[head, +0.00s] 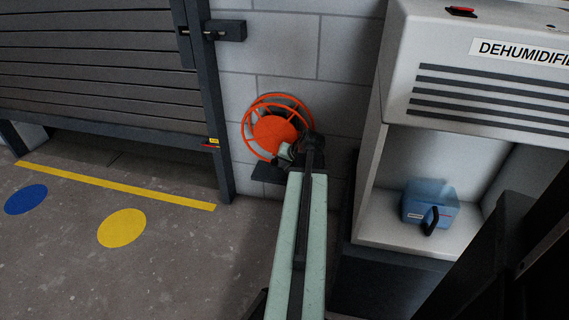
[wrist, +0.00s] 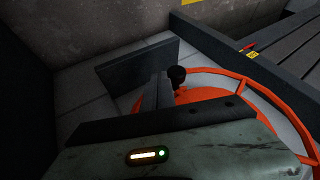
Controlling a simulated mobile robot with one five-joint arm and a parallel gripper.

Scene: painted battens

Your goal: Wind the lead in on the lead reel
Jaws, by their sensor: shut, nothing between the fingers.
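The lead reel (head: 270,129) is an orange wheel with an open round rim, mounted on the grey block wall. It also shows in the wrist view (wrist: 262,92), partly covered by my gripper. A black knob (wrist: 176,74) stands out from the reel's orange face. My gripper (wrist: 160,82) is shut and empty, its fingers just beside the knob; I cannot tell whether they touch it. In the head view my arm covers the reel's lower right side. I cannot make out the lead in either view.
A dark bracket plate (wrist: 140,65) juts out under the reel. A slatted shutter (head: 100,70) with a dark post is to the left. A dehumidifier (head: 480,70) with a blue tank (head: 418,203) is to the right.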

